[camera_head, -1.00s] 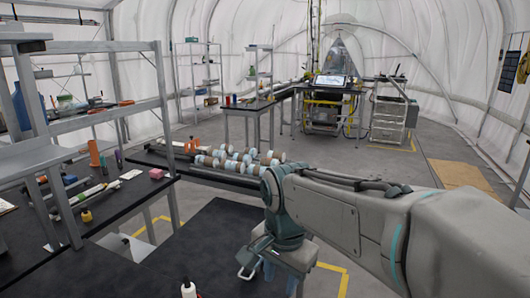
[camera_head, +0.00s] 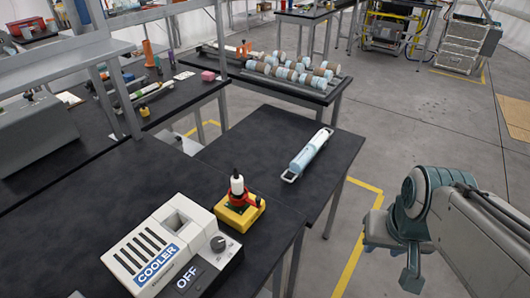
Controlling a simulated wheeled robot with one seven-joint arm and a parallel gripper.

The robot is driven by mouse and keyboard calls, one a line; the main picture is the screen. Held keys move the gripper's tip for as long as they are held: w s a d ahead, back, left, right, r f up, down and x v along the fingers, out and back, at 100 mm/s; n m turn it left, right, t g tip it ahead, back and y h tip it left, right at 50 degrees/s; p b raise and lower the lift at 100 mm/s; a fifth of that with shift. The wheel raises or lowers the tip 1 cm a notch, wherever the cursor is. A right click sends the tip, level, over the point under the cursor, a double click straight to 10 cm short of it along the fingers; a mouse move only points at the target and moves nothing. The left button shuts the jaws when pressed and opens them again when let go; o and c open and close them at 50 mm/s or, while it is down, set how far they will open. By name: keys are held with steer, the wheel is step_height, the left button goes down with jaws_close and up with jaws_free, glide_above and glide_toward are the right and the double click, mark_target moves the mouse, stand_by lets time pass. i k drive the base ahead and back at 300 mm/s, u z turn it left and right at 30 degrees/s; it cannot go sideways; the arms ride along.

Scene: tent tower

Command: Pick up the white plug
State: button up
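A white plug-like piece (camera_head: 237,185) stands upright on a small yellow block (camera_head: 239,215) with red and black parts. The block is on the black table, just behind the cooler. How the white piece is seated in it is too small to tell. My gripper (camera_head: 388,238) is at the right, over the floor beyond the table's right edge and well apart from the white piece. Its fingers are not clear enough to show whether they are open or shut.
A white cooler box (camera_head: 150,243) marked OFF stands at the table's front. A pale blue cylinder with end handles (camera_head: 308,155) lies on the black table (camera_head: 240,150). Several banded cylinders (camera_head: 292,70) lie on a rack behind. A shelf unit stands at the left.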

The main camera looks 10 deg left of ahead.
mark_target(237, 181)
steer(key=z, duration=1.45)
steer(key=i, duration=1.1)
steer(key=u, duration=4.2)
steer(key=i, duration=0.5)
steer(key=u, duration=0.05)
